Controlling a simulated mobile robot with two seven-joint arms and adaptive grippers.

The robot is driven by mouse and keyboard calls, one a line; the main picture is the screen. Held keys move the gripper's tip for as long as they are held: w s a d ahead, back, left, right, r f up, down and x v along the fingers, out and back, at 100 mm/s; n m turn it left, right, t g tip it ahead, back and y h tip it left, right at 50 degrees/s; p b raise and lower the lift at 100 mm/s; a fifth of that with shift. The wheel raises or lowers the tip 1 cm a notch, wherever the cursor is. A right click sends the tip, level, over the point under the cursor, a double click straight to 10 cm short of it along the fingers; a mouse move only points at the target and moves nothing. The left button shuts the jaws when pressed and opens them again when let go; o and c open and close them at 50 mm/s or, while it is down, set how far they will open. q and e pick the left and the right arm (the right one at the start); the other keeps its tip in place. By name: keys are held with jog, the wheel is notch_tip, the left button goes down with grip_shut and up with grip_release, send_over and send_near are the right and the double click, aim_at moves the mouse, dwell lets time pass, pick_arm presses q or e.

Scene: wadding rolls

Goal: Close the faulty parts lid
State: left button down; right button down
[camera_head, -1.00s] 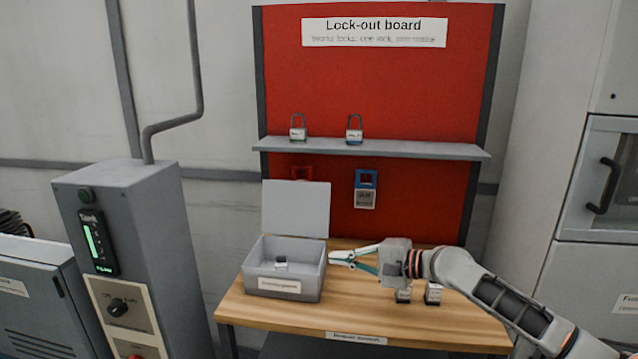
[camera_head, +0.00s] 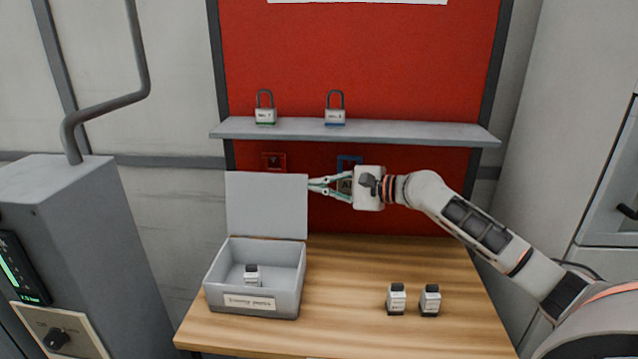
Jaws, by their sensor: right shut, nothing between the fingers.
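The grey faulty parts box (camera_head: 283,303) stands on the left of the wooden bench, with a label on its front. Its lid (camera_head: 266,206) is open and stands upright at the back edge. One small white and dark part (camera_head: 252,275) is inside the box. My right gripper (camera_head: 311,185) is shut and empty, pointing left. Its fingertips are at the right edge of the lid, near the upper part; whether they touch it I cannot tell. My left gripper is not in view.
Two small parts (camera_head: 397,299) (camera_head: 430,300) stand on the bench (camera_head: 345,275) to the right of the box. A grey shelf (camera_head: 375,130) with two padlocks (camera_head: 265,108) (camera_head: 335,108) juts out above my gripper. A grey cabinet (camera_head: 75,250) stands at left.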

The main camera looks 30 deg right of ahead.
aim_at(292, 184)
jog(key=x, duration=0.5)
jog(key=shift+w+a, duration=0.1)
jog(key=shift+w, duration=0.1)
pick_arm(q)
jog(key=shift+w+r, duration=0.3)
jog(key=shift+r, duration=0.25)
pick_arm(e)
jog(key=shift+w+a+f, duration=0.15)
jog(key=shift+w+a, duration=0.15)
jog(key=shift+w, duration=0.1)
pick_arm(q)
jog(key=shift+p, duration=0.3)
pick_arm(e)
jog(key=shift+s, duration=0.1)
